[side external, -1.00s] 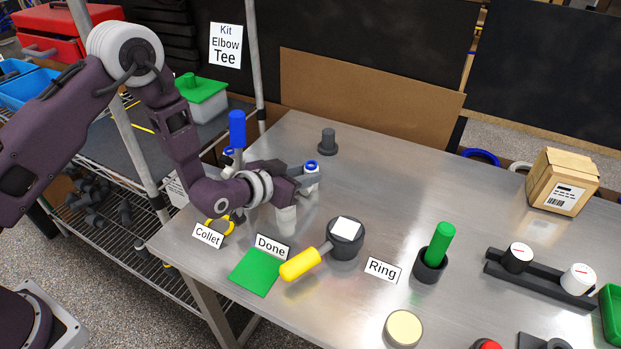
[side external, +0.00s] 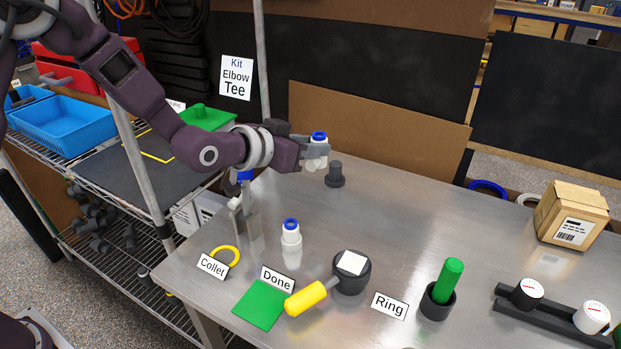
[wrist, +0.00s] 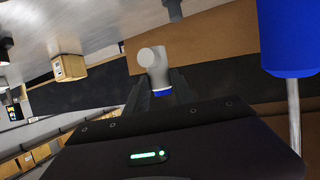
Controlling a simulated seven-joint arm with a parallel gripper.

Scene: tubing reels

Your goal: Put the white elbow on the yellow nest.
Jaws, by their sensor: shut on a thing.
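The white elbow (side external: 317,162) with a blue collar is held above the steel table, collar upward, and it also shows in the wrist view (wrist: 153,62). My gripper (side external: 316,150) is shut on it near the collar; its dark fingers (wrist: 160,95) show in the wrist view. A yellow ring (side external: 226,254) lies by the Collet label, and a yellow outline (side external: 158,152) marks the dark shelf mat behind my arm. I cannot tell which is the nest. My arm partly covers the mat.
Another white fitting with a blue top (side external: 291,237) stands on the table. A blue-handled tool (wrist: 287,40) is close beside my gripper. A grey peg (side external: 335,174) stands behind. A black cup with a yellow handle (side external: 350,278) and a green mat (side external: 261,303) lie in front.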

